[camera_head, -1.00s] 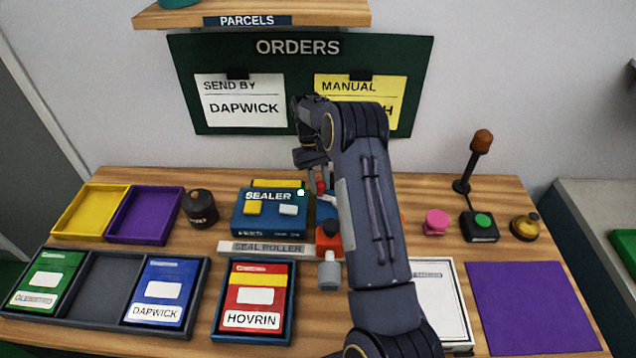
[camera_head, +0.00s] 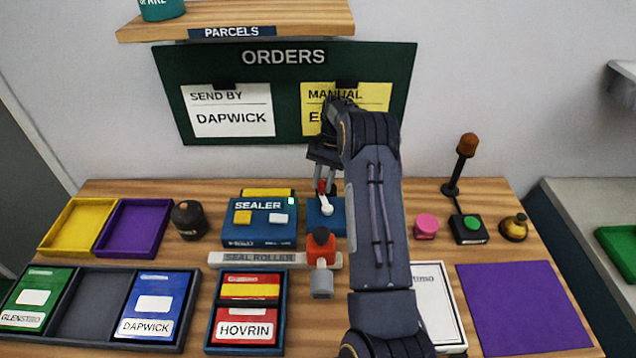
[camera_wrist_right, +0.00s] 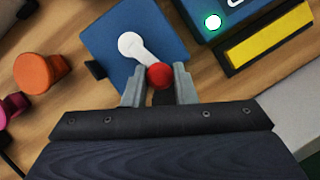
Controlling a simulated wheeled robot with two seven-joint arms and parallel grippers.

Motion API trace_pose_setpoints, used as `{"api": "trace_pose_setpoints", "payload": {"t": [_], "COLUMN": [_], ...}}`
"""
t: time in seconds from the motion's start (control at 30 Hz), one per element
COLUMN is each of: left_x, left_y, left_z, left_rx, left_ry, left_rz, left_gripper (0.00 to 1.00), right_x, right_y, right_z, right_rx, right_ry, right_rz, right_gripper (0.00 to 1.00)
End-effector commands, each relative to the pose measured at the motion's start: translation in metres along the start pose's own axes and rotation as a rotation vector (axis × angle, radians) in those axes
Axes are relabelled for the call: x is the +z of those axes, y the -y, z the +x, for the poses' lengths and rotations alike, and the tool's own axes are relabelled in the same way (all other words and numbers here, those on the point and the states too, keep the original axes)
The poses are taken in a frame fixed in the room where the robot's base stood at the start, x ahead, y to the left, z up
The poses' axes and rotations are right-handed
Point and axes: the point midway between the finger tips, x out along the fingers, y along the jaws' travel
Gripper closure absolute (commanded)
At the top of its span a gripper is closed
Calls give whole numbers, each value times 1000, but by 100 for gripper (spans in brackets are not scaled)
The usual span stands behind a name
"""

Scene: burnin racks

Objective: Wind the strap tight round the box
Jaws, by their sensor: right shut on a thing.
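A crank with a white lever (camera_head: 327,207) and a red knob (camera_head: 321,186) stands on a blue base (camera_head: 313,222), right of the blue sealer (camera_head: 259,228). My right gripper (camera_head: 324,181) is shut on the red knob. The wrist view shows the knob (camera_wrist_right: 160,76) between the two fingers, with the white lever (camera_wrist_right: 134,46) on the blue base (camera_wrist_right: 110,35). A red HOVRIN box (camera_head: 246,312) with a yellow band (camera_head: 250,291) lies in a blue tray (camera_head: 213,325); I cannot tell if the band is the strap. My left gripper is out of view.
A red-and-grey roller (camera_head: 321,247) stands by the seal roller strip (camera_head: 258,258), in front of the crank. A dark pot (camera_head: 188,219) is left of the sealer. A pink knob (camera_head: 426,226), green button (camera_head: 472,222) and bell (camera_head: 514,228) are at right.

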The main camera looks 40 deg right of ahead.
Motion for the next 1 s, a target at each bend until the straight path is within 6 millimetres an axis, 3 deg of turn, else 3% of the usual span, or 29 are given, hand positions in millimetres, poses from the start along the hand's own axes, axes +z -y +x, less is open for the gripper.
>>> {"api": "trace_pose_setpoints", "payload": {"t": [0.5,1.0], "left_x": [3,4], "left_y": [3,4], "left_z": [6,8], "left_rx": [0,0], "left_ry": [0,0], "left_rz": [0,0], "left_gripper": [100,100], "right_x": [-12,-10], "right_y": [-26,-52], "right_z": [-5,-6], "right_rx": [-190,-371], "right_ry": [-2,-1], "right_rz": [454,892], "right_gripper": [98,98]}}
